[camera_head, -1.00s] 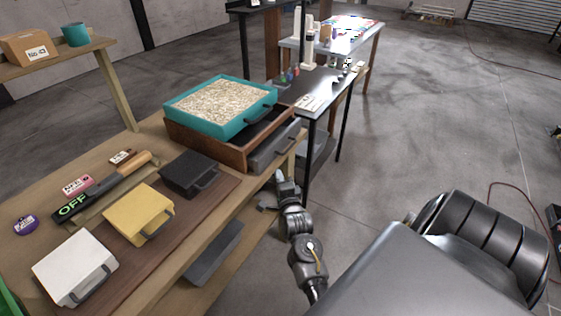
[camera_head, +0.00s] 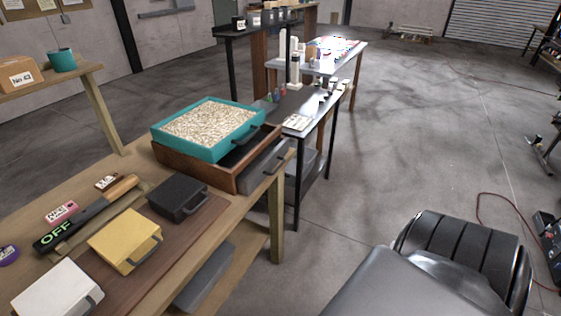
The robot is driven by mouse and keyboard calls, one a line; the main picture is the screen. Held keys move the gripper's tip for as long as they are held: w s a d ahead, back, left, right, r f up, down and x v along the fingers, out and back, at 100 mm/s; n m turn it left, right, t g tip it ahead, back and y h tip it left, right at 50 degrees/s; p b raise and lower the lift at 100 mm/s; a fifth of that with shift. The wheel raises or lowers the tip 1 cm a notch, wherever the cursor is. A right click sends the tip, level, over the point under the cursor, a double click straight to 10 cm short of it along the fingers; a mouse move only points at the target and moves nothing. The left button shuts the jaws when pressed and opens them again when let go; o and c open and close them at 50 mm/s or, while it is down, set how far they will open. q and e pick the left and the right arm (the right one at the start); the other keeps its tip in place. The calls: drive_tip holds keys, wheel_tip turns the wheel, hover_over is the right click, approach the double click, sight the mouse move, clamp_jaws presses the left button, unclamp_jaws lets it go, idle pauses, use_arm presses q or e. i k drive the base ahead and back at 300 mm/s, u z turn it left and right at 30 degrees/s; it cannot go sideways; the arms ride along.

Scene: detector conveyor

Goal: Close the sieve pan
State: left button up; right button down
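The sieve pan looks to be the teal tray (camera_head: 222,152) filled with pale grains, on the workbench's far end. It sits on a brown wooden box (camera_head: 185,164), with a dark handle (camera_head: 246,138) on its right side. Right of the tray, a dark gap shows inside the box. A grey drawer front (camera_head: 256,171) with a dark handle (camera_head: 281,157) faces the aisle below the box's right rim. I cannot tell how far this drawer stands out. Neither of my grippers is in view.
The wooden bench (camera_head: 228,203) also holds a black box (camera_head: 174,195), a yellow box (camera_head: 117,240), a white box (camera_head: 50,292) and a device reading OFF (camera_head: 57,237). A dark table (camera_head: 300,105) with small items stands beyond. Open floor lies to the right.

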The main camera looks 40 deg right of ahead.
sight(250, 178)
drive_tip(key=k, duration=1.2)
drive_tip(key=z, duration=0.6)
drive_tip(key=i, duration=1.3)
drive_tip(key=u, duration=0.6)
